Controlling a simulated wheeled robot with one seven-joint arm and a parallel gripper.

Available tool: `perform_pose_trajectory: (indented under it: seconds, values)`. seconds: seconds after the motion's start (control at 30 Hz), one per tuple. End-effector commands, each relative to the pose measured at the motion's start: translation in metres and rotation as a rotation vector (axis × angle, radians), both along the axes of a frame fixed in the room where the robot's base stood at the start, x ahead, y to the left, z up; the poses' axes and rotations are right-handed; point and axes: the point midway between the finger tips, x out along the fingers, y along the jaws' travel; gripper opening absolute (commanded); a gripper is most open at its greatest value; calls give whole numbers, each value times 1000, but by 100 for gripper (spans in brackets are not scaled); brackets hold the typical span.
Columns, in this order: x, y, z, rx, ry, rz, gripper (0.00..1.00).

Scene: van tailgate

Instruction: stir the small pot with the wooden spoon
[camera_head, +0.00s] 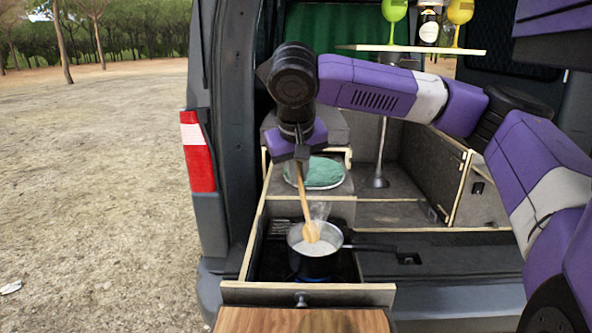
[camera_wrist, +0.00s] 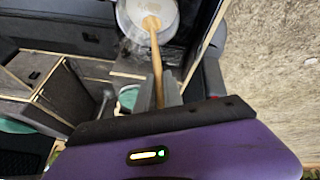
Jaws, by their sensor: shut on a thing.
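The small pot (camera_head: 316,264) is dark with a pale inner wall and a long black handle to the right, and it stands on the stove in the drawer. It holds a whitish content. My gripper (camera_head: 301,160) is above and behind the pot, pointing down, shut on the wooden spoon (camera_head: 305,200). The spoon hangs nearly upright, slightly tilted, with its head inside the pot at the content. In the wrist view the spoon (camera_wrist: 155,50) runs from between the fingers (camera_wrist: 165,98) into the pot (camera_wrist: 128,22). The fingertips are partly hidden in the head view.
A blue flame (camera_head: 312,281) shows under the pot. A wooden board (camera_head: 300,320) lies in front of the drawer. A green plate (camera_head: 322,173) is behind the pot. A shelf (camera_head: 410,50) with green and yellow glasses and a bottle is above. The van's side frames the left.

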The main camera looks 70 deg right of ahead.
Motion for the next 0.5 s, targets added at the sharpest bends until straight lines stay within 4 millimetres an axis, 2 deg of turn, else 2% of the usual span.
perform_pose_trajectory:
  seconds: [0.03, 0.5]
  values:
    - [-1, 0, -7, 1, 0, 0, 0]
    - [-7, -3, -38, -1, -1, 0, 0]
